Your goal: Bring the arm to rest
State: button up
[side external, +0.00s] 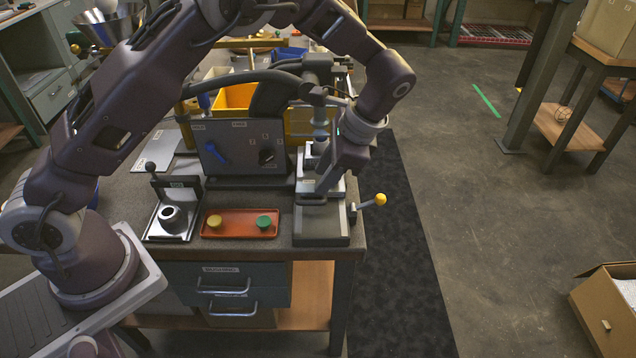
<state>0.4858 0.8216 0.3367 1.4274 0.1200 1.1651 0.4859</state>
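My arm reaches over the workbench (280,243) from the left and bends down at the right. My gripper (323,188) points down and to the left, over the grey press-like fixture (322,222) at the bench's right end. The fingers are small and blend with the fixture behind them. I cannot tell whether they are open or shut, whether they touch the fixture, or whether anything is between them. A lever with a yellow knob (380,199) sticks out from the fixture's right side.
A red tray (240,233) with a yellow knob (214,222) and a green knob (263,222) lies left of the fixture. A lever stand (172,218) is farther left. A dark panel (240,150) and yellow bin (236,98) stand behind.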

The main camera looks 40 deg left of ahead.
jog(key=shift+r, duration=0.15)
jog(key=s+a+r+n+t+h, duration=0.1)
jog(key=s+r+n+h, duration=0.1)
jog(key=s+r, duration=0.45)
jog(key=s+a+r+n+t+h, duration=0.2)
jog(key=s+r, duration=0.1)
jog(key=r, duration=0.6)
jog(key=s+a+r+n+t, duration=0.1)
jog(key=s+n+t, duration=0.3)
jog(key=s, duration=1.2)
jog(key=shift+r+n+h, duration=0.3)
jog(key=shift+r+n, duration=0.1)
jog(key=shift+r, duration=0.25)
